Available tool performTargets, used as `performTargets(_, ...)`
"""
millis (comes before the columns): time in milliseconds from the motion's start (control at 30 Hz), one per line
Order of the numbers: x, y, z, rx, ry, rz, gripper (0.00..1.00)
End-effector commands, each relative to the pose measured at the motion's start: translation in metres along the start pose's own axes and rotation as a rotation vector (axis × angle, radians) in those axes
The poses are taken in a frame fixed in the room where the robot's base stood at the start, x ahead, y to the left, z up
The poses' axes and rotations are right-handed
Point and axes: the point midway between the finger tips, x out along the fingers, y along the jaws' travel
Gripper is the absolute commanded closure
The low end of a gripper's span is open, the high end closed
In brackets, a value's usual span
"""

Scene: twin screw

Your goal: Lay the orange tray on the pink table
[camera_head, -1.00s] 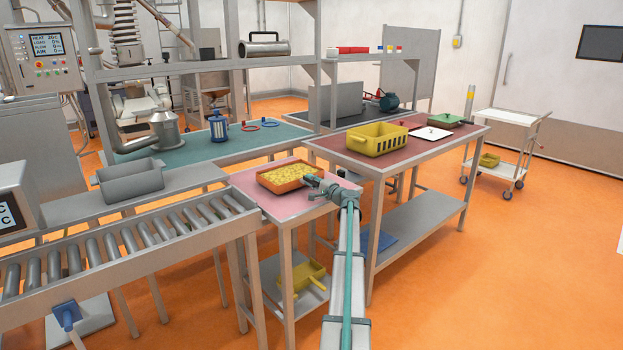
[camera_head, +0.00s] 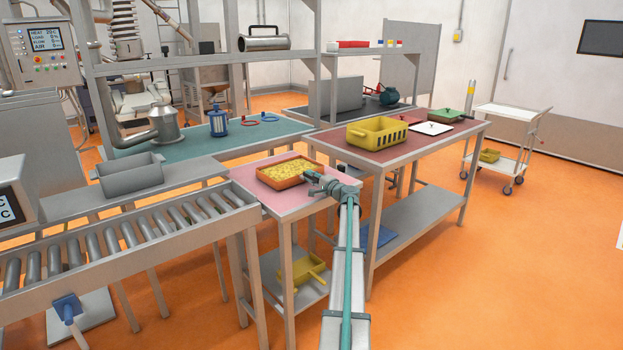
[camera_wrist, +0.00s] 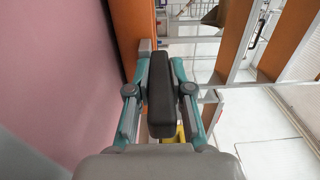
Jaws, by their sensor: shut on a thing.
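The orange tray (camera_head: 290,181), filled with yellow pieces, is level at the back of the pink table (camera_head: 285,204). I cannot tell whether its underside touches the tabletop. My gripper (camera_head: 313,179) is at the tray's right side. In the wrist view, my gripper (camera_wrist: 161,72) is shut on a dark block-shaped handle (camera_wrist: 160,98), with a finger on each side. The tray's orange wall (camera_wrist: 132,30) shows just beyond, and the pink tabletop (camera_wrist: 60,70) fills the left.
A roller conveyor (camera_head: 130,240) adjoins the pink table on the left. A dark red table (camera_head: 350,154) stands close on the right, holding a yellow crate (camera_head: 377,137). A yellow bin (camera_head: 300,270) lies on the shelf below. The front of the pink tabletop is clear.

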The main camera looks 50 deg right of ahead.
Motion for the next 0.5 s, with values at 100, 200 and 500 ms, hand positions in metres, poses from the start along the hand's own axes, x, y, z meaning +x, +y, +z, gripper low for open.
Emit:
performTargets(100, 0.0, 0.0001, 0.0001, 0.001, 0.0, -0.003, 1.0)
performTargets(200, 0.0, 0.0012, 0.0, 0.001, 0.0, -0.003, 1.0)
performTargets(500, -0.0001, 0.0042, 0.0001, 0.001, 0.0, -0.003, 1.0)
